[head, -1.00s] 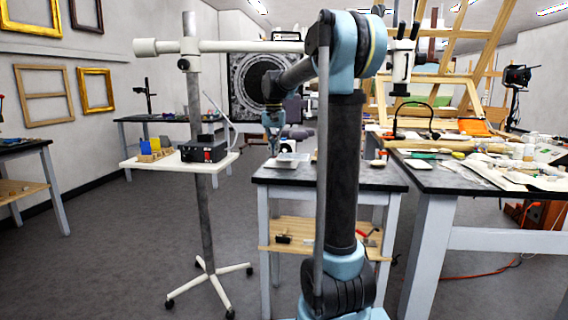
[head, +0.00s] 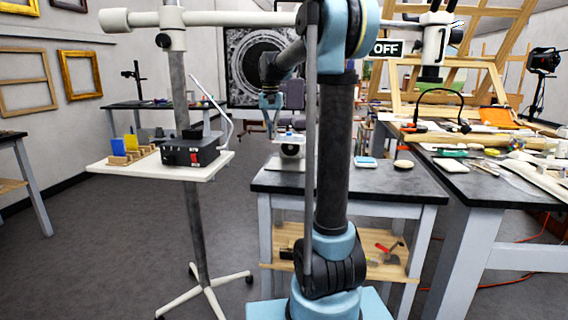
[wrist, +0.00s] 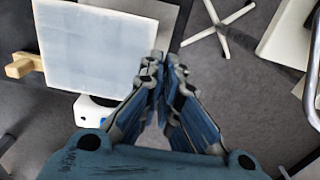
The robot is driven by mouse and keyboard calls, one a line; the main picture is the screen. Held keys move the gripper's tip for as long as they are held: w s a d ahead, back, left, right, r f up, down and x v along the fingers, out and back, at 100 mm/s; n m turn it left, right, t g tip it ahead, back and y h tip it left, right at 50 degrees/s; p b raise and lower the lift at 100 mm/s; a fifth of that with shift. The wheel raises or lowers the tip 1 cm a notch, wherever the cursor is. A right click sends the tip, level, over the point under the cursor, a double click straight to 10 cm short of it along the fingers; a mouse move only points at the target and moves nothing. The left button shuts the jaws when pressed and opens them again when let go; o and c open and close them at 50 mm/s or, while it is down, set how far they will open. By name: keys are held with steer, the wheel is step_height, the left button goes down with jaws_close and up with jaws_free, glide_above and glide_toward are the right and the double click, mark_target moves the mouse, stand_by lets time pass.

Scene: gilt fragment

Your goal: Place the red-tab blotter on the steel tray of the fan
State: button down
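My gripper (head: 270,106) hangs high, just left of and behind the white fan (head: 291,150) on the dark-topped table. In the wrist view my gripper's fingertips (wrist: 160,66) come together, with nothing clearly seen between them. A flat pale square plate (wrist: 95,45), seemingly the fan's steel tray, lies left of the fingers with its face bare. Part of a white body with a dark round opening, seemingly the fan (wrist: 95,112), shows below the plate. I cannot make out a red tab or identify the blotter in either view.
A light-blue pad (head: 366,161) and a round pale item (head: 403,164) lie on the table's right. A wheeled stand (head: 125,168) with a black box (head: 190,151) is at left. A cluttered bench (head: 480,190) is at right. Floor between stand and table is open.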

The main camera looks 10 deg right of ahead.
steer(key=shift+w+f, duration=0.15)
steer(key=shift+w, duration=0.05)
glide_above(272, 163)
steer(key=f, duration=0.4)
steer(key=shift+w+d+f, duration=0.15)
steer(key=shift+w+f, duration=0.25)
steer(key=shift+s+f, duration=0.1)
steer(key=shift+f, duration=2.35)
steer(key=c, duration=1.8)
jaws_free()
steer(key=shift+f, duration=0.1)
step_height(272, 163, up, 12)
steer(key=shift+r, duration=0.15)
